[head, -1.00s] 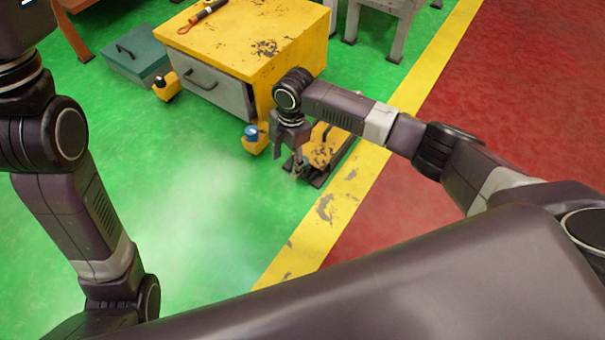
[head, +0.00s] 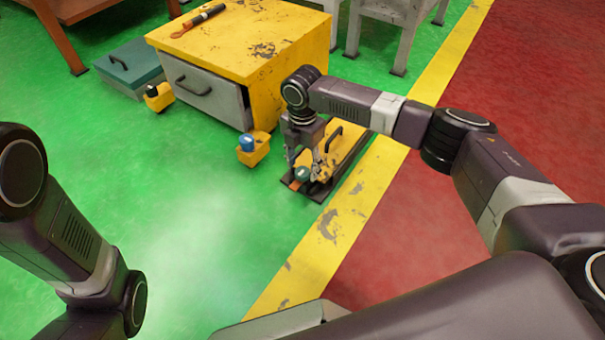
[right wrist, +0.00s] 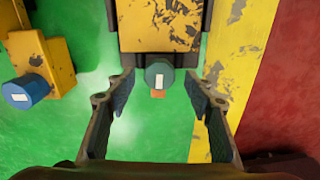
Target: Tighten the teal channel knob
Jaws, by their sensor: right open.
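The teal knob (head: 302,173) is at the near end of a low yellow-and-black machine (head: 346,146) on the floor. In the right wrist view the teal knob (right wrist: 159,75) is round with a pale rectangular mark, at the machine's edge. My right gripper (head: 303,158) is over that end of the machine, pointing down. In the right wrist view its open fingers (right wrist: 160,112) stand on either side of the knob, with a gap on both sides. I cannot tell their height above it. My left arm shows at the left; its gripper is out of view.
A yellow box with a blue knob (head: 247,143) stands just left of the machine; the blue knob also shows in the right wrist view (right wrist: 25,91). A yellow cabinet (head: 225,40) with a grey drawer stands behind. Another yellow box with a black knob (head: 158,96) is further left. Green floor in front is clear.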

